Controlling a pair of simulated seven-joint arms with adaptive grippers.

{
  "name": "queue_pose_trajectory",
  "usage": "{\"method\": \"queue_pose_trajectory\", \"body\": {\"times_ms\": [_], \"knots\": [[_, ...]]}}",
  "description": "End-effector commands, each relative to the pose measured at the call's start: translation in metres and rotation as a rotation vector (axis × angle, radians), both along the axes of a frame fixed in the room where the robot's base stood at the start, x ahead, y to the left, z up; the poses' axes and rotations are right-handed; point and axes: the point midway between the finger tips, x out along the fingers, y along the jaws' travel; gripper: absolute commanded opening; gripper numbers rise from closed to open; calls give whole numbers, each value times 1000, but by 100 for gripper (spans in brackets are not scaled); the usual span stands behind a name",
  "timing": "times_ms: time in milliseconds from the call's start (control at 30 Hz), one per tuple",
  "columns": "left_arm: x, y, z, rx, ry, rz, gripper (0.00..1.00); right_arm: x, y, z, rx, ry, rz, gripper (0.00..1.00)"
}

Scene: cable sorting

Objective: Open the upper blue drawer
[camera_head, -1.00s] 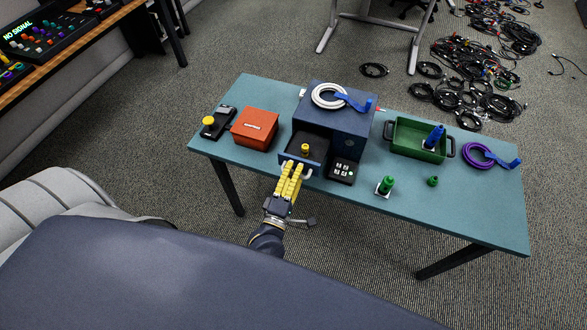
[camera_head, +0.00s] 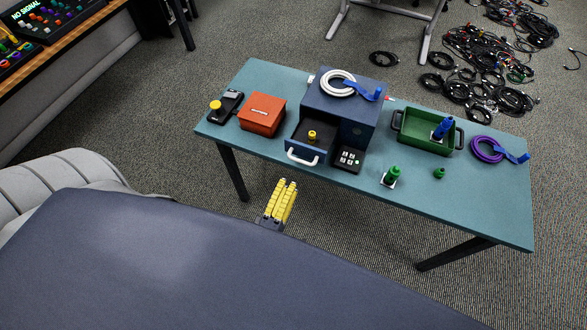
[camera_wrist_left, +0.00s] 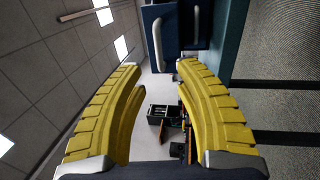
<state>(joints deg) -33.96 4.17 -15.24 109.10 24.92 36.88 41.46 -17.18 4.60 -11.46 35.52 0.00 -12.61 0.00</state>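The blue drawer (camera_head: 322,156) with a white handle (camera_head: 301,159) stands pulled out of the dark blue cabinet (camera_head: 356,108). A yellow knob-like piece (camera_head: 312,135) is inside it. My left gripper (camera_head: 288,183) has yellow fingers and is in front of the table, apart from the handle. In the left wrist view my left gripper (camera_wrist_left: 158,67) is open, with nothing held between its fingers. That view is turned sideways and shows a pale handle (camera_wrist_left: 157,52) on a blue front beyond the fingers, and a second pale handle (camera_wrist_left: 196,25). My right gripper is not in view.
A coiled white cable (camera_head: 336,83) lies on the cabinet. A black keypad box (camera_head: 348,158) stands beside the drawer. An orange box (camera_head: 262,115) is to its left. A green tray (camera_head: 408,142) and a purple cable (camera_head: 488,150) are to the right. Space before the drawer is free.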

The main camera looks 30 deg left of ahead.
Motion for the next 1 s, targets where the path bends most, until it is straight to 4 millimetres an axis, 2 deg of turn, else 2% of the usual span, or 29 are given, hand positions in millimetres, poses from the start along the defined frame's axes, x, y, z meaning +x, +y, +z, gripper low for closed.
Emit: {"method": "queue_pose_trajectory", "body": {"times_ms": [100,300,767,867,933,1000], "knots": [[-11,-1,-3,0,2,0,32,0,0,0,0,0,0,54],[-19,-1,-4,1,0,0,32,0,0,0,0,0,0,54],[-19,-1,-4,3,0,1,32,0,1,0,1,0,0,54],[-19,-4,-6,49,13,-3,32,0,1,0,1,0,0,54],[-18,-13,-17,146,53,-29,32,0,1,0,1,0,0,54],[-23,-23,-46,261,119,-66,32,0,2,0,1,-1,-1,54]]}}
